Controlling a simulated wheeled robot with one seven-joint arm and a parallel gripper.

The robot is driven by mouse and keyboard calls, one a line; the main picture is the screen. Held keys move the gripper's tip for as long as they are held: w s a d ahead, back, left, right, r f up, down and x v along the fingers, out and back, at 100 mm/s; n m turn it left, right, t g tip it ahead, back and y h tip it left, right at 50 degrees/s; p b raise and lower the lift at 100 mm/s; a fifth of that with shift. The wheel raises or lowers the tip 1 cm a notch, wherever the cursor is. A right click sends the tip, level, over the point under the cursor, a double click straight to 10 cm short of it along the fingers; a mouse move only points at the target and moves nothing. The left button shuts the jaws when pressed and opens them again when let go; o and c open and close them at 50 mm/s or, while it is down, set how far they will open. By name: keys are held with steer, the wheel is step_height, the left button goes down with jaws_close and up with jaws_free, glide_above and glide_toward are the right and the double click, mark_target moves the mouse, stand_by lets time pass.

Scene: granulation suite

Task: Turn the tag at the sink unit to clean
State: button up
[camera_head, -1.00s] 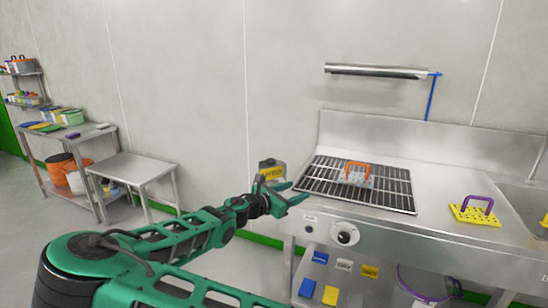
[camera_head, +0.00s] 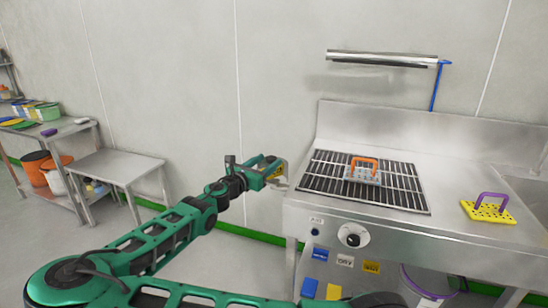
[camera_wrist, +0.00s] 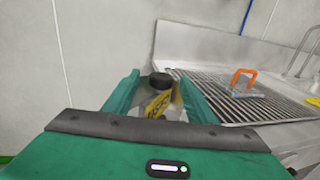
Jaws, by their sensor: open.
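The steel sink unit (camera_head: 470,240) stands at the right. Its front carries a row of small plates: a blue plate (camera_head: 320,254), a white plate (camera_head: 345,261) and a yellow plate (camera_head: 371,267). A blue card (camera_head: 309,287) and a yellow card (camera_head: 333,291) show below them. I cannot tell which is the tag, and no wording for clean is readable. My gripper (camera_head: 274,172) is open beside the unit's left end, above those plates. In the wrist view, a container with a yellow label (camera_wrist: 157,104) and black cap shows between its fingers; contact cannot be told.
A black grate (camera_head: 330,182) on the worktop holds an orange-handled block (camera_head: 364,176). A yellow perforated block (camera_head: 489,212) with a purple handle lies near the basin. A round knob (camera_head: 353,236) sticks out of the front. A low steel table (camera_head: 112,166) stands left.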

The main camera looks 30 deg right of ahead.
mark_target(274, 157)
steer(key=x, duration=0.6)
steer(key=shift+w+d, duration=0.1)
steer(key=shift+d, duration=0.3)
steer(key=shift+c, duration=0.2)
steer(key=c, duration=1)
steer(key=shift+d, duration=0.1)
steer(key=shift+w, duration=0.1)
